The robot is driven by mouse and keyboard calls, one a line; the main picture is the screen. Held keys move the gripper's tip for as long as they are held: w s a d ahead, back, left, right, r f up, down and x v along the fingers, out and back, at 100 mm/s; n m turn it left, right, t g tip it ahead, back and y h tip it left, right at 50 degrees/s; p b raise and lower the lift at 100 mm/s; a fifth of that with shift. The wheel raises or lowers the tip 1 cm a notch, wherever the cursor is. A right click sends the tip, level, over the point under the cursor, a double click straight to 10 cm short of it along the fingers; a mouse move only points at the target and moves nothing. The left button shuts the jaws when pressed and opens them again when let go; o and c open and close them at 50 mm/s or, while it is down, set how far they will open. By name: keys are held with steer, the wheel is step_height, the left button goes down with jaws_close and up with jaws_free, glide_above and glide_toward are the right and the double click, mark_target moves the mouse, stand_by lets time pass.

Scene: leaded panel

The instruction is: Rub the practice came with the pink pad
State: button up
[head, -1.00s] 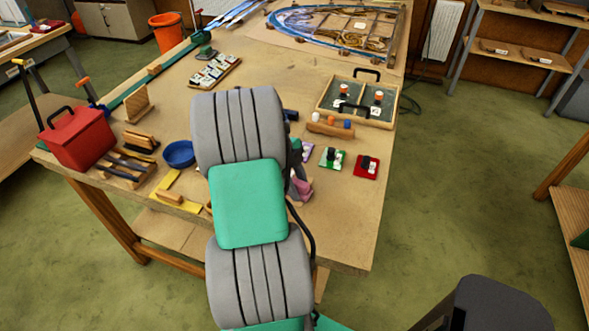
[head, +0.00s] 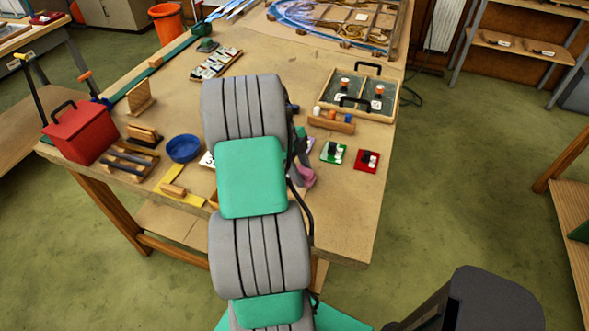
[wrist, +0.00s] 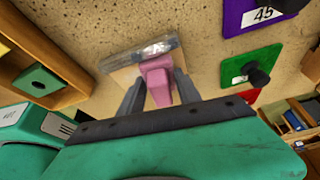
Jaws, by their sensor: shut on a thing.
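My gripper (wrist: 158,92) is shut on the pink pad (wrist: 157,72), which sits between its two grey fingers in the wrist view. A bit of the pink pad (head: 307,178) also shows at the right of my arm in the head view. Just beyond the pad lies a shiny silver strip, seemingly the practice came (wrist: 147,52), along the edge of a pale wooden board (wrist: 122,76). The pad's far end overlaps the strip in the picture; I cannot tell whether they touch. My arm hides the came in the head view.
A purple tile marked 45 (wrist: 245,14), a green tile with a black knob (wrist: 240,68) and a red tile (head: 367,160) lie right of the pad. A wooden tray (wrist: 75,68) is at left. A blue bowl (head: 183,148) and red box (head: 80,131) stand farther left.

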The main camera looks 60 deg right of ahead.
mark_target(299, 196)
steer(key=a, duration=0.1)
steer(key=a+b, duration=0.1)
steer(key=a, duration=0.1)
steer(key=shift+s+a+f+b, duration=0.1)
steer(key=shift+s+a+b, duration=0.05)
steer(key=shift+s+b, duration=0.15)
steer(key=shift+s+a+f+b, duration=0.1)
steer(key=shift+a+b, duration=0.55)
steer(key=shift+a, duration=0.5)
step_height(299, 196, up, 9)
steer(key=p, duration=0.5)
steer(key=shift+f, duration=0.1)
